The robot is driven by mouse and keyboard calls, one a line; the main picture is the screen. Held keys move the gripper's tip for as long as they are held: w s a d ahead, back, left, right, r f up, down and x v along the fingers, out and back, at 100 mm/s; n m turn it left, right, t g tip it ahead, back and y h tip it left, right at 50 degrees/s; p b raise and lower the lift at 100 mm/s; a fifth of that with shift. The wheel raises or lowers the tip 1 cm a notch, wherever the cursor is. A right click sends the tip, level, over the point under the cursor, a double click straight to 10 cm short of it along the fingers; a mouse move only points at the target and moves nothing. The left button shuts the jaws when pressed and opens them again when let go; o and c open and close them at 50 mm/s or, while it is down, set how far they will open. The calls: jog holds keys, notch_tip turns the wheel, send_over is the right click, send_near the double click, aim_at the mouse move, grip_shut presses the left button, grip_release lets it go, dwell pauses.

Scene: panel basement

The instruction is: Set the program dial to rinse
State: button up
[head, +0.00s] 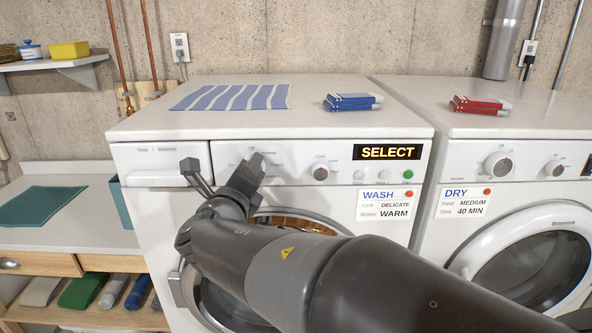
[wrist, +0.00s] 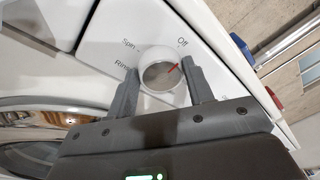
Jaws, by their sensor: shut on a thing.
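The program dial (wrist: 157,74) is a round white knob with a grey face on the washer's front panel. In the wrist view its red mark points to the upper right, near "Off" and a little clockwise of it. "Spin" and a partly covered "Rinse" label lie to its left. My gripper (wrist: 160,82) is shut on the dial, one finger on each side. In the head view my gripper (head: 230,180) is at the left part of the washer (head: 160,230) panel and hides the dial.
The washer display (head: 387,152) reads SELECT. A smaller knob (head: 320,171) and a green button (head: 408,174) are to the right. A sign (head: 384,204) reads WASH, Cycle DELICATE, Water WARM. The dryer (head: 440,200) stands at the right. A striped cloth (head: 235,97) and blue boxes (head: 350,103) lie on top.

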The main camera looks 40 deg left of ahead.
jog(key=shift+m, duration=0.4)
jog(key=shift+c, duration=0.3)
jog(key=shift+w+d+f+n+g+y, duration=0.15)
jog(key=shift+n+g+y, duration=0.4)
jog(key=shift+n, duration=4.6)
jog(key=shift+w+d+f+n+g+y, duration=0.2)
jog(key=shift+n+y, duration=0.6)
jog(key=shift+n, duration=4.4)
jog(key=shift+w+f+n+g+y, duration=0.1)
jog(key=shift+n+g+y, duration=0.45)
jog(key=shift+n, duration=4.6)
jog(key=shift+s, duration=0.1)
jog(key=o, duration=1)
jog(key=shift+r, duration=0.15)
